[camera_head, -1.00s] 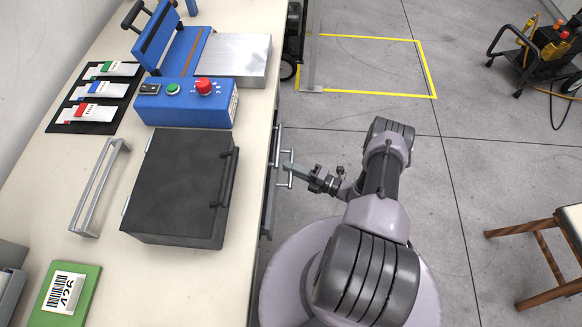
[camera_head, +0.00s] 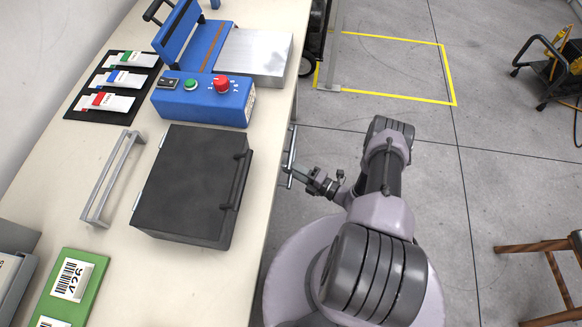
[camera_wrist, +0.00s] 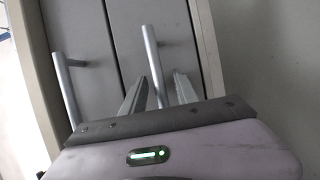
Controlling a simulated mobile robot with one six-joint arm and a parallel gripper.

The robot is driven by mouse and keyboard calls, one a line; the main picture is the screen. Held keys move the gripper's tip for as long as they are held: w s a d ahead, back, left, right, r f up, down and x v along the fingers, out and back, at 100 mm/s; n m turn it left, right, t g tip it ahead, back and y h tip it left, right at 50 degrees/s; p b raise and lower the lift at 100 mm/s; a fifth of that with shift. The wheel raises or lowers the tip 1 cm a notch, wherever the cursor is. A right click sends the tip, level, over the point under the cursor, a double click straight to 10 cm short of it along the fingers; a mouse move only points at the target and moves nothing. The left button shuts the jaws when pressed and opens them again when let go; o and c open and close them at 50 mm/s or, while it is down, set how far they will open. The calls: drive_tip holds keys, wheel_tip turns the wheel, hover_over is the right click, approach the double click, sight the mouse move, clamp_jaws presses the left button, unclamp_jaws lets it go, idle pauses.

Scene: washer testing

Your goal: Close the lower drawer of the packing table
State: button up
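The packing table (camera_head: 225,290) fills the left of the head view, and its drawers sit under its right edge. In the wrist view two grey drawer fronts lie side by side, turned by the camera: one (camera_wrist: 84,35) with a bar handle (camera_wrist: 66,85), the other (camera_wrist: 160,22) with a bar handle (camera_wrist: 152,60). They look nearly flush; I cannot surely tell which is lower. My gripper (camera_wrist: 160,80) is open, its fingers on either side of the second handle; contact is unclear. My gripper (camera_head: 300,174) is beside the drawer handles (camera_head: 291,155) in the head view.
On the table are a black case (camera_head: 190,185), a blue control box (camera_head: 203,101), a metal bracket (camera_head: 108,180) and a green board (camera_head: 65,290). A wooden stool (camera_head: 545,248) stands at the right. The floor between is clear.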

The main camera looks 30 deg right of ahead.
drive_tip(key=p+v, duration=0.2)
drive_tip(key=v, duration=1.5)
drive_tip(key=shift+s, duration=0.2)
drive_tip(key=shift+d, duration=0.1)
